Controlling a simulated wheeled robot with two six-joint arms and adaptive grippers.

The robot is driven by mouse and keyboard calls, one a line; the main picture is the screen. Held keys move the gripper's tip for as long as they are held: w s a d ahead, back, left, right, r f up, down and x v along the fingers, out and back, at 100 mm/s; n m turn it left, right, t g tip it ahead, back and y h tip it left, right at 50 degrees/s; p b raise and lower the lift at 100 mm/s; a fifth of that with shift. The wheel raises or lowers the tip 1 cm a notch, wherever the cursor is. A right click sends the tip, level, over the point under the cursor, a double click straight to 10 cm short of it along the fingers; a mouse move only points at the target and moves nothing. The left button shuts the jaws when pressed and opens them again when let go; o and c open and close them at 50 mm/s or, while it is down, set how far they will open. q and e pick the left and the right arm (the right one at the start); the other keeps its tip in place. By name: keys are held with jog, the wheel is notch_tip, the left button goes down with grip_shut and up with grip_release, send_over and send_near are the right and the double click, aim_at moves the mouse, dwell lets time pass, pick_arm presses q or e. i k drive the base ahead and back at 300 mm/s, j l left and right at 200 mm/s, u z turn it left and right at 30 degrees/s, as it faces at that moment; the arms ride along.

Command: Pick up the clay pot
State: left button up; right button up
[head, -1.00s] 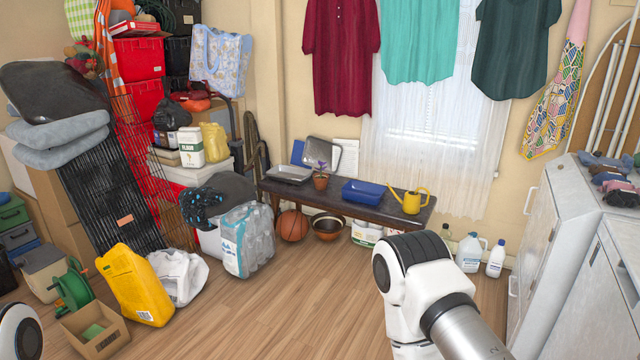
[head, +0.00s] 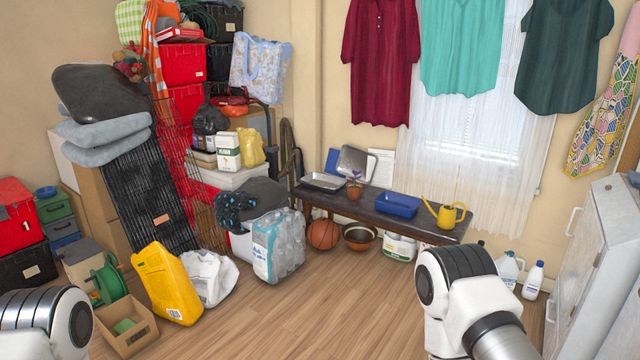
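The clay pot (head: 355,191) is small and terracotta coloured, with a purple-flowered plant in it. It stands upright on the dark bench (head: 432,233) against the back wall, across the room from me. A metal tray is to its left and a blue basin to its right. Links of my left arm show at the lower left and links of my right arm at the lower right. Neither gripper is in the picture, and no part of my arms touches the pot.
A blue basin (head: 397,205), a yellow watering can (head: 446,215) and a metal tray (head: 323,181) share the bench. A basketball (head: 322,234) and a bowl (head: 359,237) are under it. Bottled water (head: 278,246) and a yellow bag (head: 167,284) stand left. The middle floor is clear.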

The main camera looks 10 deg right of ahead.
aim_at(354, 194)
jog(key=i+l+z, duration=0.3)
jog(key=i, duration=1)
jog(key=i+l+z, duration=0.15)
jog(key=i+z, duration=0.2)
jog(key=i, duration=1.75)
jog(key=i+j+z, duration=0.15)
jog(key=i, duration=0.6)
jog(key=i+j, duration=0.1)
jog(key=i, duration=0.65)
